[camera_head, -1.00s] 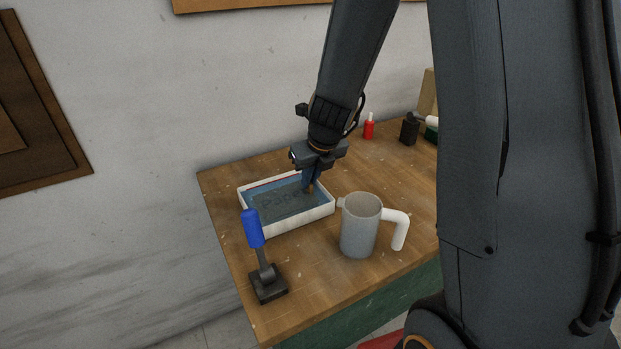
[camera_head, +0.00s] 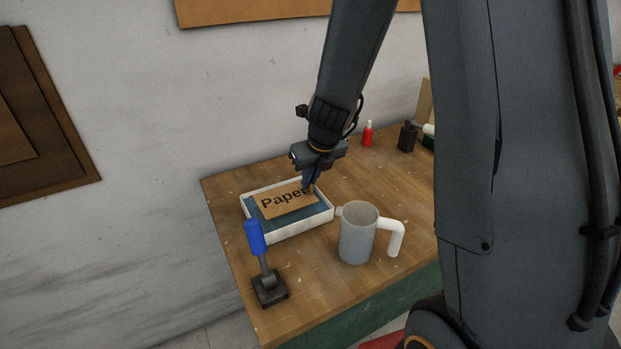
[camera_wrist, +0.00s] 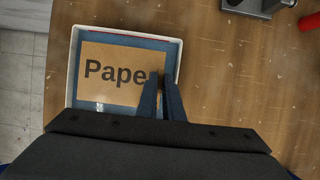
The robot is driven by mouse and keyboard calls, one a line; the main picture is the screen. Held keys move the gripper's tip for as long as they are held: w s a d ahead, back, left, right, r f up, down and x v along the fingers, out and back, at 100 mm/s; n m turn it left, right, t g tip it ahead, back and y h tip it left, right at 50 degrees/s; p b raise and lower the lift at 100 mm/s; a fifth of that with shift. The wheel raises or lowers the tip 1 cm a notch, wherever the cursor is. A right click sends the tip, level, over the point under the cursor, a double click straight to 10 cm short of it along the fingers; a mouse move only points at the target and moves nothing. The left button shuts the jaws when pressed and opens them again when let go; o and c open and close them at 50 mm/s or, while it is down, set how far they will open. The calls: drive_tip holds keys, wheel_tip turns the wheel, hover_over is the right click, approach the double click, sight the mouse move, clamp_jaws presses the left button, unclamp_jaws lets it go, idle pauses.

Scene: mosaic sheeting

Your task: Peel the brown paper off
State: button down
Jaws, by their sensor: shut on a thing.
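The brown paper (camera_head: 285,200), printed "Paper", shows bright and flat above the blue water (camera_head: 257,215) in the white tray (camera_head: 300,227). In the wrist view the paper (camera_wrist: 108,88) covers most of the tray, with blue showing around its edges. My gripper (camera_head: 309,186) is shut on the paper's right edge, and its fingers (camera_wrist: 161,80) hide the last letter in the wrist view. Whatever lies beneath the paper is hidden. I cannot tell how high the paper is above the water.
A grey mug (camera_head: 357,238) with a white handle stands right of the tray. A blue-handled tool (camera_head: 255,238) on a dark base stands in front. A red bottle (camera_head: 368,134) and a black object (camera_head: 407,138) are farther back. The bench (camera_head: 365,180) is bare between.

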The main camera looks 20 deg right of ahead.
drive_tip(key=shift+r+p, duration=0.95)
drive_tip(key=shift+p, duration=0.2)
drive_tip(key=shift+r+p, duration=1.35)
drive_tip(key=shift+p, duration=0.25)
